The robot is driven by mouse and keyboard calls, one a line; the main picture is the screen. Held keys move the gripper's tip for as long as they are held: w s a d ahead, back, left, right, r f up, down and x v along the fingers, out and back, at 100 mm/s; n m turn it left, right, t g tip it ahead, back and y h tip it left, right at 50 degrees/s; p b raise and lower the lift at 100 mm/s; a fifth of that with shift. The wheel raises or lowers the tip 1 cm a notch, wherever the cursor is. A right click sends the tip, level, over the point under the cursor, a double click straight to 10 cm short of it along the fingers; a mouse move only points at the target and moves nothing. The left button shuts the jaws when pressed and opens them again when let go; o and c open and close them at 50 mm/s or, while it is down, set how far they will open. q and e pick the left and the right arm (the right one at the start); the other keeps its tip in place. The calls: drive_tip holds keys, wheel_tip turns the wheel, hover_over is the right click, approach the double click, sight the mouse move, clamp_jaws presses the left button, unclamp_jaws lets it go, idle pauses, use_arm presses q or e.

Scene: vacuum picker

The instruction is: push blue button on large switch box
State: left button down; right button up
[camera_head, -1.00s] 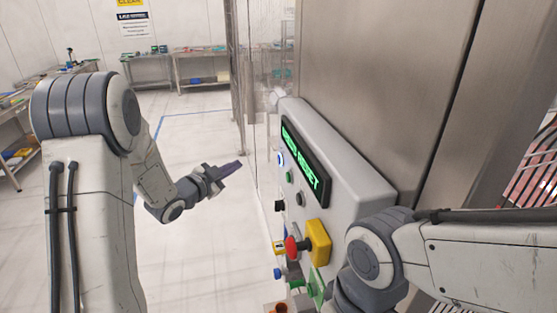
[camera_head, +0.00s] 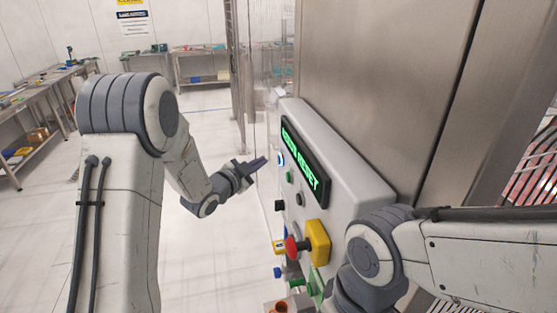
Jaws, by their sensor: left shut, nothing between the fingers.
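The large switch box (camera_head: 350,178) is a light grey slanted panel on the right, with a green-lit display (camera_head: 303,160). A round button with a blue ring (camera_head: 281,159) sits on its left-facing side, beside the display's upper end. A blue knob (camera_head: 278,272) shows lower down. My left gripper (camera_head: 260,162) is shut and empty, its dark fingers pointing right at the height of the blue-ringed button. A small gap in the picture separates the fingertips from that button. My right arm crosses the lower right; its gripper is out of sight.
A red mushroom button (camera_head: 293,248) on a yellow block (camera_head: 318,243) stands out from the box, with small green and black buttons above. A metal cabinet wall (camera_head: 380,80) rises behind the box. Worktables (camera_head: 200,68) stand far back. The pale floor left of the box is clear.

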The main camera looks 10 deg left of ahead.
use_arm(q)
drive_tip(key=shift+w+d, duration=0.35)
drive_tip(key=shift+d, duration=0.45)
drive_tip(key=shift+d+f+b, duration=0.1)
drive_tip(key=shift+b, duration=0.2)
idle(1.2)
drive_tip(key=shift+w+d, duration=0.15)
drive_tip(key=shift+d, duration=0.15)
drive_tip(key=shift+w+d+b, duration=0.15)
drive_tip(key=shift+d+b, duration=0.15)
drive_tip(key=shift+b, duration=0.15)
idle(0.5)
drive_tip(key=shift+s+a, duration=0.3)
drive_tip(key=shift+a, duration=0.4)
drive_tip(key=shift+a, duration=0.1)
